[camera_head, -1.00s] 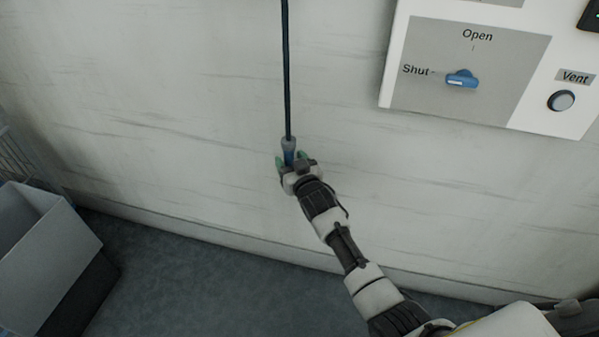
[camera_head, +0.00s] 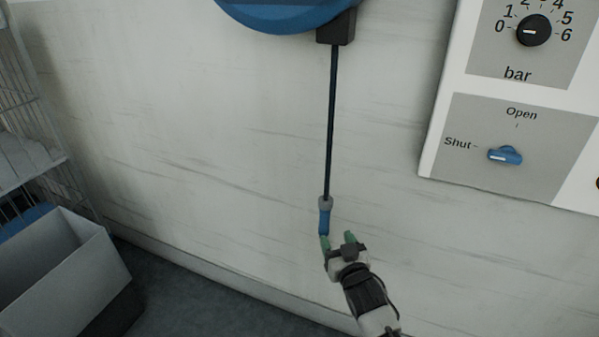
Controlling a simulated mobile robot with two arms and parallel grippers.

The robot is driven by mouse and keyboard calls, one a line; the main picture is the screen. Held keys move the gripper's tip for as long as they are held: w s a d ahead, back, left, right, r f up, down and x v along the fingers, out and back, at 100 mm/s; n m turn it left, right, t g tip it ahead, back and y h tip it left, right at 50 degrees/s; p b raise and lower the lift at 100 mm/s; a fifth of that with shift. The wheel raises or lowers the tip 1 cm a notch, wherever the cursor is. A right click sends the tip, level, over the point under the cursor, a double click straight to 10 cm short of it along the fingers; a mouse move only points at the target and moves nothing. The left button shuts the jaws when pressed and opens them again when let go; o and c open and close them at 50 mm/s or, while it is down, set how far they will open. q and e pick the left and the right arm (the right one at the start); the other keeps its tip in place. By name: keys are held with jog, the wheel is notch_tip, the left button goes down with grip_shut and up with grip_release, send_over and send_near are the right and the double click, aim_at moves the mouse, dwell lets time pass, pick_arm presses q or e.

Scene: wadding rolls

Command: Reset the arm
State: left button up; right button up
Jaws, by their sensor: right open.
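My right arm comes in from the bottom, right of centre. My right gripper (camera_head: 337,241) is open, with green fingertips spread apart. It is just below a blue handle (camera_head: 325,219) with a grey collar, which hangs on a dark hose (camera_head: 331,130). One fingertip overlaps the handle's lower end in the picture; I cannot tell whether they touch. The hose hangs straight down from a black block under a blue reel (camera_head: 284,14), cut off at the top edge. My left gripper does not show.
On the right, a white wall panel (camera_head: 431,155) carries a black bar dial (camera_head: 533,30) and a blue knob (camera_head: 505,155) near Shut. At left are a wire rack (camera_head: 40,110) and an open grey bin (camera_head: 68,260) on the dark floor. The wall around the hose is clear.

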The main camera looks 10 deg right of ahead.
jog(key=s+f+g, duration=0.5)
jog(key=s+f, duration=0.4)
jog(key=f, duration=0.5)
jog(key=s+f+g, duration=0.4)
jog(key=s+f, duration=0.6)
jog(key=f, duration=0.4)
jog(key=s+d+f+n+g+h, duration=0.1)
jog(key=s+f+g, duration=0.4)
jog(key=s, duration=0.7)
jog(key=s+f+n+g, duration=0.1)
jog(key=s+f+g, duration=0.2)
jog(key=s+f, duration=0.6)
pick_arm(q)
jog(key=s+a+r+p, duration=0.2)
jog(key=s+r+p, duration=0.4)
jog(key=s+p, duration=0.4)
jog(key=p, duration=0.3)
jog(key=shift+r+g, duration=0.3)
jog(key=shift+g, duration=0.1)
pick_arm(e)
jog(key=s+d+r, duration=0.2)
jog(key=s+r, duration=0.7)
jog(key=s, duration=0.2)
jog(key=shift+s+d, duration=0.15)
jog(key=shift+s, duration=0.1)
